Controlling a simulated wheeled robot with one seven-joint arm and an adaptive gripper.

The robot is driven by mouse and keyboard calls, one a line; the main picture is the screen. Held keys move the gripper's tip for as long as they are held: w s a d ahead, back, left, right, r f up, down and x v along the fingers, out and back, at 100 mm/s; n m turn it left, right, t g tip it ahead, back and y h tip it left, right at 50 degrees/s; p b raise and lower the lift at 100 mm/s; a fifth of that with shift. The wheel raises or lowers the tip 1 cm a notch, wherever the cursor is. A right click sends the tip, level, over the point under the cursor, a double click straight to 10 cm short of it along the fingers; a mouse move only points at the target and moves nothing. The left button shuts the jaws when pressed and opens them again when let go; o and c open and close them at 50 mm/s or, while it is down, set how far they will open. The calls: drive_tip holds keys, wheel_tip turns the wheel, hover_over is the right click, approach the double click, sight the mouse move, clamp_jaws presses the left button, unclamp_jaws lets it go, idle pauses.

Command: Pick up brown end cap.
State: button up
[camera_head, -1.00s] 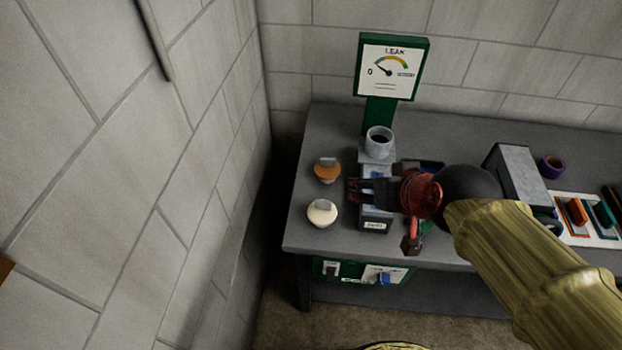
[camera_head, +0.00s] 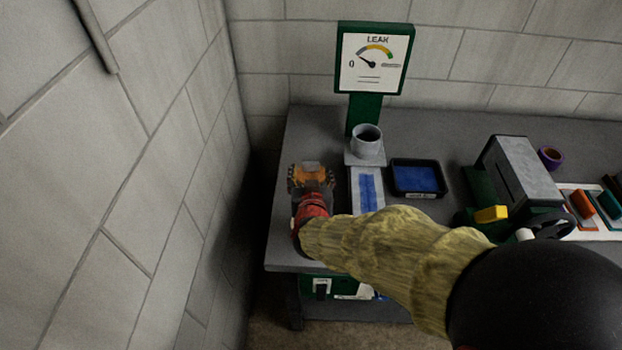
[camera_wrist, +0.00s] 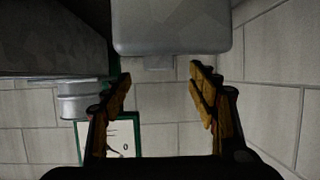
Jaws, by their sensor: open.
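My gripper is open. In the wrist view the two fingers (camera_wrist: 160,100) stand apart with a gap between them. A grey metal piece (camera_wrist: 178,28) fills the upper middle there; I cannot tell whether it is the cap's tab. The contact between fingers and cap is unclear.
The leak gauge (camera_head: 374,62) with a grey pipe piece (camera_head: 366,140) stands right of the cap. A black tray with a blue inside (camera_head: 417,179) and a grey box machine (camera_head: 526,172) are farther right. The block wall (camera_head: 170,180) is close on the left. The cream cap is hidden.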

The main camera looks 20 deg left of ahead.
sight(311, 165)
drive_tip(key=b+x, duration=0.2)
drive_tip(key=x, duration=0.2)
drive_tip(key=shift+w+d+f, duration=0.1)
drive_tip(key=shift+w+f, duration=0.1)
drive_tip(key=shift+f, duration=0.1)
drive_tip(key=shift+w, duration=0.2)
drive_tip(key=c, duration=1.3)
